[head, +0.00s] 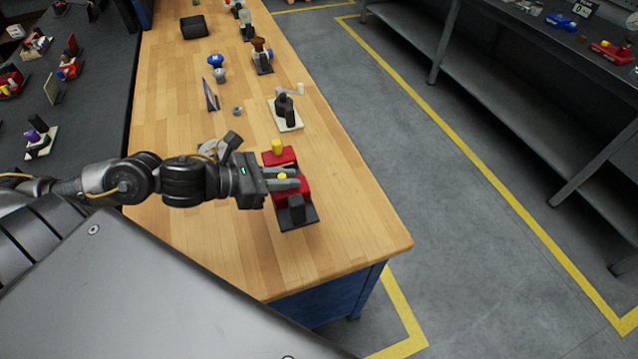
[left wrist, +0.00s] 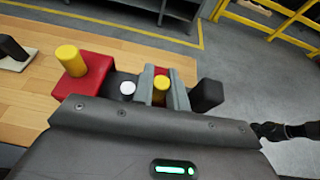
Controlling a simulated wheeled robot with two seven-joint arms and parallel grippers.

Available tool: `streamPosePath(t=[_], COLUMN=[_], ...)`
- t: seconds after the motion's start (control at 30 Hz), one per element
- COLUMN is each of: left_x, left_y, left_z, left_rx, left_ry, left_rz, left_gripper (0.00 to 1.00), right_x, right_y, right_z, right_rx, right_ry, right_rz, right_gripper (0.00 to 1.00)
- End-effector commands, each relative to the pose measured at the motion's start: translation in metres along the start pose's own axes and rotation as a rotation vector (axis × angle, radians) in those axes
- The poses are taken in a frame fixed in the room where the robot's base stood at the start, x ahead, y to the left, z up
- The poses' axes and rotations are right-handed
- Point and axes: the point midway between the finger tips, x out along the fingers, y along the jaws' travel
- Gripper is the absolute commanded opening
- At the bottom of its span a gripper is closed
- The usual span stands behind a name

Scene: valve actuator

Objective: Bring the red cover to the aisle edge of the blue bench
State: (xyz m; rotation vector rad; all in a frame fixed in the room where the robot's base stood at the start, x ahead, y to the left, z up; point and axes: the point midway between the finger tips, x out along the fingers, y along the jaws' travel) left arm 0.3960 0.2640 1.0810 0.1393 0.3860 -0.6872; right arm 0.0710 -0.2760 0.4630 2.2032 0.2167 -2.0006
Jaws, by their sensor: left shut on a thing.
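The blue bench has a wooden top (head: 345,225) and a blue frame; its right edge borders the grey aisle floor. The red cover (head: 307,187) has a yellow peg and is near the bench's front end, by a dark base with a black post. My left gripper (head: 291,184) is shut on it, reaching in from the left. In the left wrist view the fingers (left wrist: 160,86) close around the yellow peg, with red (left wrist: 162,72) showing behind. A second red block with a yellow peg (left wrist: 72,62) sits beside it. Whether the cover touches the base is hidden.
A cream plate with a dark fitting (head: 285,112) stands farther back on the bench. A small panel (head: 210,94), blue-topped part (head: 216,62) and black box (head: 194,27) lie beyond. The bench top right of the gripper is clear. A grey shelf bench (head: 500,95) stands across the aisle.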

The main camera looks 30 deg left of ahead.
Motion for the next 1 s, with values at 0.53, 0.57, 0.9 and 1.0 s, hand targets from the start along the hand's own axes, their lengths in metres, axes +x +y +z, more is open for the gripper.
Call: streamPosePath(t=[0.53, 0.57, 0.9, 1.0], left_x=[0.051, 0.053, 0.108, 0.118], left_y=[0.032, 0.033, 0.063, 0.068], left_z=[-0.010, -0.010, -0.030, -0.037], left_rx=[0.006, 0.005, -0.007, -0.004], left_ry=[-0.007, -0.007, -0.001, 0.000], left_rz=[0.003, 0.005, 0.003, 0.001], left_gripper=[0.00, 0.00, 0.00, 0.00], right_x=[0.102, 0.106, 0.083, 0.082], right_y=[-0.006, -0.007, -0.004, -0.003], right_z=[0.012, 0.012, 0.009, 0.009], right_rx=[0.000, 0.000, -0.001, -0.002], right_ry=[-0.004, -0.004, -0.003, -0.003], right_rz=[-0.005, -0.005, -0.003, -0.002], right_gripper=[0.36, 0.36, 0.36, 0.36])
